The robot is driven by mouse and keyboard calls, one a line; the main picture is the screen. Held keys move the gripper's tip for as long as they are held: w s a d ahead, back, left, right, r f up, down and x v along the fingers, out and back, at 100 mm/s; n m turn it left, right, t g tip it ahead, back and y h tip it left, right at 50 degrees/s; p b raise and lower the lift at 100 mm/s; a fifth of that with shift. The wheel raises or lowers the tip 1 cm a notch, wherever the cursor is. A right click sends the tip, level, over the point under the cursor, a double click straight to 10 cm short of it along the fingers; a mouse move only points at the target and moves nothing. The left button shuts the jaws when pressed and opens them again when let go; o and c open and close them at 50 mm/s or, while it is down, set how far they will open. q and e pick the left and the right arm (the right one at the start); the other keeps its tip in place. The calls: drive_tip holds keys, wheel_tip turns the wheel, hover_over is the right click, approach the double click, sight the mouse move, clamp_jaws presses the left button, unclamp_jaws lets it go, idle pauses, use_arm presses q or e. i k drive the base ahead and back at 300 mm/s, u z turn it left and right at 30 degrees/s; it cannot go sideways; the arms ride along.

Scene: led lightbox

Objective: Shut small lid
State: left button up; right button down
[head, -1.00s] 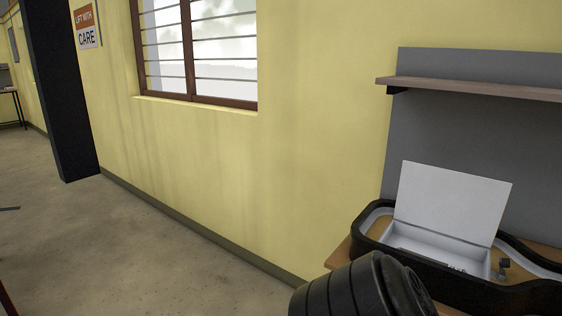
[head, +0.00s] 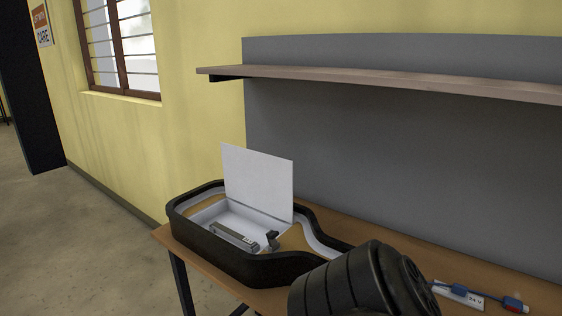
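The small lid (head: 258,182) is a flat white panel standing raised, close to upright, at the back of a white box (head: 222,214). The box sits inside a black-rimmed case (head: 217,247) on the wooden table. A grey metal part (head: 233,237) lies in the box, and a small dark piece (head: 272,238) sits at its front right corner. A black ribbed cylindrical part, likely of my own arm, covers the lower middle of the view and hides part of the table and the case's right end. Neither gripper can be made out.
The wooden table (head: 258,297) stands against a grey back panel (head: 400,170) with a wooden shelf (head: 380,85) above. A white power strip (head: 458,296) with a blue plug (head: 513,304) lies at the right. Open floor (head: 90,240) is at the left.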

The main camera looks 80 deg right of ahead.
sight(262, 181)
drive_tip(key=k, duration=0.1)
drive_tip(key=z, duration=1.3)
